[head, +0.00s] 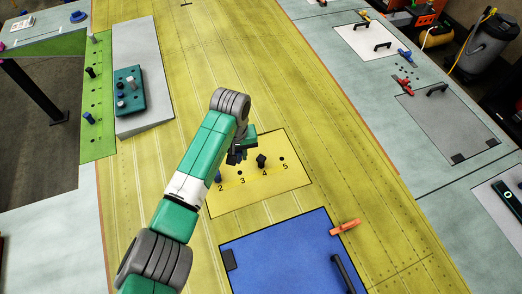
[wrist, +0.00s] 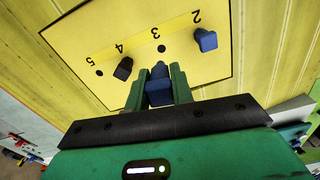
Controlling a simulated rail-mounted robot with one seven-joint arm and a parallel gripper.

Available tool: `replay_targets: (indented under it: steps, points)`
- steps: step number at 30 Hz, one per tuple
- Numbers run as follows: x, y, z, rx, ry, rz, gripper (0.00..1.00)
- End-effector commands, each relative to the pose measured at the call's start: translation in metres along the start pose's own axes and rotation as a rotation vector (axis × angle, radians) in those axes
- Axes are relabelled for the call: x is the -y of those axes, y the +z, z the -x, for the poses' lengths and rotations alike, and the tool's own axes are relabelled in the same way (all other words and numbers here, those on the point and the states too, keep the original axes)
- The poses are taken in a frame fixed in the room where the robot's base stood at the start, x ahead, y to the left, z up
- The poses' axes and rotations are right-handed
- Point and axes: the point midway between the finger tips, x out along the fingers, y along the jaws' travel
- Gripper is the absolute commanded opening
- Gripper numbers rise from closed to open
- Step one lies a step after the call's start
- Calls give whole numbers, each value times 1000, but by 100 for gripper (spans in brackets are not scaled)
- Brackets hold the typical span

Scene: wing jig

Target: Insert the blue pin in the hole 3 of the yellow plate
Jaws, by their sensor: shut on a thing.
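The yellow plate (head: 285,145) bears a row of numbered holes, also seen in the wrist view (wrist: 215,72). Hole 3 (wrist: 161,48) looks empty there and lies just beyond my fingertips; it also shows in the head view (head: 240,173). My gripper (wrist: 160,78) is shut on a blue pin (wrist: 159,92), which stands between its green fingers. The pin's tip points toward the plate near hole 3, and I cannot tell whether it touches. Another blue pin (wrist: 206,40) stands at hole 2. A black pin (wrist: 123,68) stands at hole 4. Hole 5 (wrist: 99,73) is empty.
A green strip (head: 97,140) with several pins and a teal block (head: 127,90) are at left. The yellow surface right of the plate is clear.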

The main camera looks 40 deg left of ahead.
Motion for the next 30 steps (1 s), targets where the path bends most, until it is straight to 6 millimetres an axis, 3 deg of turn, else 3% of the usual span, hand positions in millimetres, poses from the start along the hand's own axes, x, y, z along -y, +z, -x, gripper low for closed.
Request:
replay_targets:
  steps: [5, 18, 30]
  points:
    - [1, -1, -7, -1, 0, 2, 0]
    - [1, -1, -58, -2, 0, 1, 0]
    - [0, 0, -64, -1, 0, 1, 0]
